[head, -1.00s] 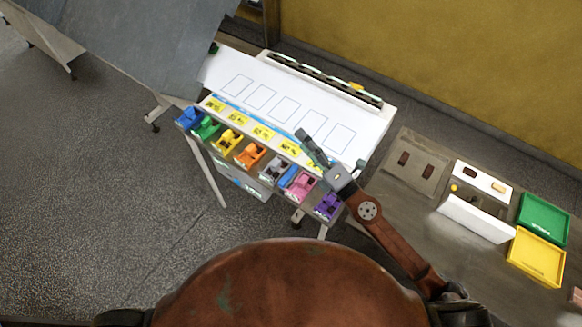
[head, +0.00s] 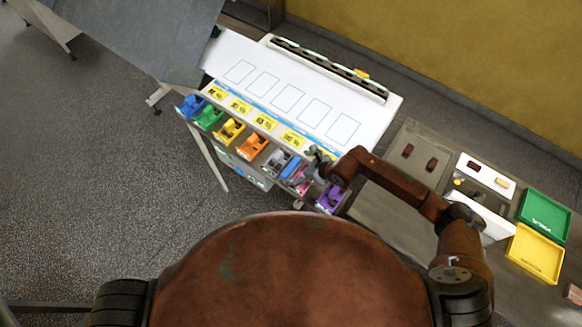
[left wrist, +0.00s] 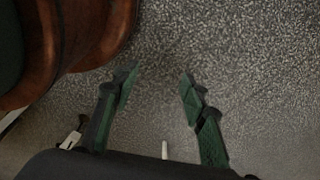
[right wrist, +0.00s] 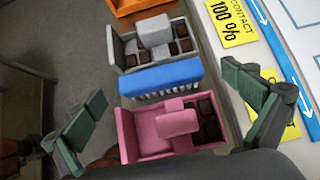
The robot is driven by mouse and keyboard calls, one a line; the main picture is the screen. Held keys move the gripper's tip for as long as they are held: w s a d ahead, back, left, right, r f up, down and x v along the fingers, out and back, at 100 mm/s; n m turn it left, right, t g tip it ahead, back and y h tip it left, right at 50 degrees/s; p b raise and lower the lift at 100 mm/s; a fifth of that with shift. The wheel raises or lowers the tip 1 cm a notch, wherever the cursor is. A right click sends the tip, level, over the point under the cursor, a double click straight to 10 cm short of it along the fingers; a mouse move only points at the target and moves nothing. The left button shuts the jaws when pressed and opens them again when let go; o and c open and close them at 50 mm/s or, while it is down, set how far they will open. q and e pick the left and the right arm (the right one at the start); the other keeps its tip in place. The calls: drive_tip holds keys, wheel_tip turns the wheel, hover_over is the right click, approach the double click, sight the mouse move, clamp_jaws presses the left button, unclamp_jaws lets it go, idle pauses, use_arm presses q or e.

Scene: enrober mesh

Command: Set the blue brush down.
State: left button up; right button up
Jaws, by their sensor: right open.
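The blue brush (right wrist: 160,78) lies between the grey bin (right wrist: 150,42) and the pink bin (right wrist: 165,130) in the right wrist view, its bristles toward the pink bin. It also shows in the head view (head: 291,167), partly crowded by the bins. My right gripper (head: 316,159) is open and empty above the bin row, close to the pink bin. In the right wrist view its fingers stand wide apart on either side of the pink bin, clear of the brush. My left gripper (left wrist: 156,80) is open and empty over the floor in the left wrist view.
A white board with printed rectangles (head: 290,98) and yellow labels lies behind the bins. An orange bin (head: 252,146) and a purple bin (head: 330,199) are in the same row. Green (head: 545,218) and yellow (head: 535,254) trays sit at the right.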

drive_tip(key=shift+x, duration=1.35)
drive_tip(key=shift+c, duration=0.3)
drive_tip(key=c, duration=1.3)
drive_tip(key=shift+r, duration=0.1)
